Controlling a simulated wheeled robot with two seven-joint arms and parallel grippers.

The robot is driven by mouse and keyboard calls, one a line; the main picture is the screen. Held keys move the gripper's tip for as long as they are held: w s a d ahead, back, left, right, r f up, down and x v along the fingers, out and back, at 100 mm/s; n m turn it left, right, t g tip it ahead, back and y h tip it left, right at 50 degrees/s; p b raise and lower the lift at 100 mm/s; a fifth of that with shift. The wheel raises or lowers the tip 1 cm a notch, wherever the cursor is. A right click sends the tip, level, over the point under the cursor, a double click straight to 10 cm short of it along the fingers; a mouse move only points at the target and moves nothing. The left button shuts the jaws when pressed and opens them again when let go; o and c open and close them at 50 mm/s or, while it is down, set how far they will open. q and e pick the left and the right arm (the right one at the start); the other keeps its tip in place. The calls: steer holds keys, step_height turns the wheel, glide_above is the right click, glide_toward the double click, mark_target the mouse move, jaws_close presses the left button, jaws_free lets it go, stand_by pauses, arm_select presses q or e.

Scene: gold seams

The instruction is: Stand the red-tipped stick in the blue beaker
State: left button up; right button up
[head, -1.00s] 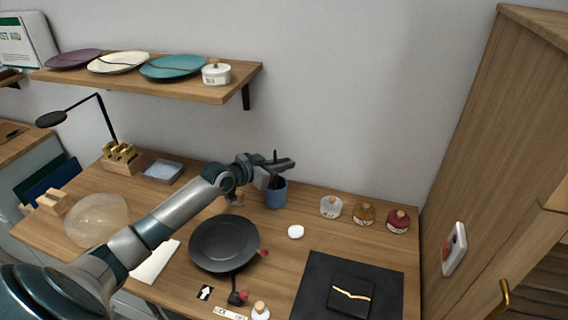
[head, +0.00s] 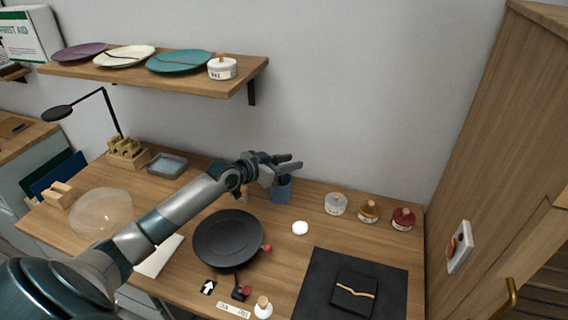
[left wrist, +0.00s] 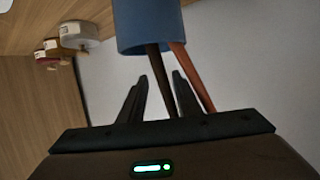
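The blue beaker (head: 281,193) stands upright at the back of the desk, and its rim side shows in the left wrist view (left wrist: 148,25). Two sticks stand in it: a dark stick (left wrist: 160,80) and a reddish-brown stick (left wrist: 193,80). Their upper ends are hidden behind my gripper, so I cannot see a red tip on either. My left gripper (head: 292,162) is just above the beaker; its two fingers are apart. In the left wrist view the fingers (left wrist: 160,78) show the dark stick between them, with no visible grip on it. My right gripper is not in view.
Three small jars (head: 368,210) stand right of the beaker. A white round piece (head: 300,228), a black pan-like dish (head: 228,240) and a black mat (head: 320,275) lie in front. A shelf with plates (head: 180,76) hangs above left. A wooden cabinet (head: 490,130) bounds the right.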

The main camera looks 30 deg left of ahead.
arm_select(q)
steer(key=b+v, duration=0.4)
steer(key=v, duration=1.3)
steer(key=shift+s, duration=0.15)
steer(key=shift+r, duration=0.1)
stand_by(1.0)
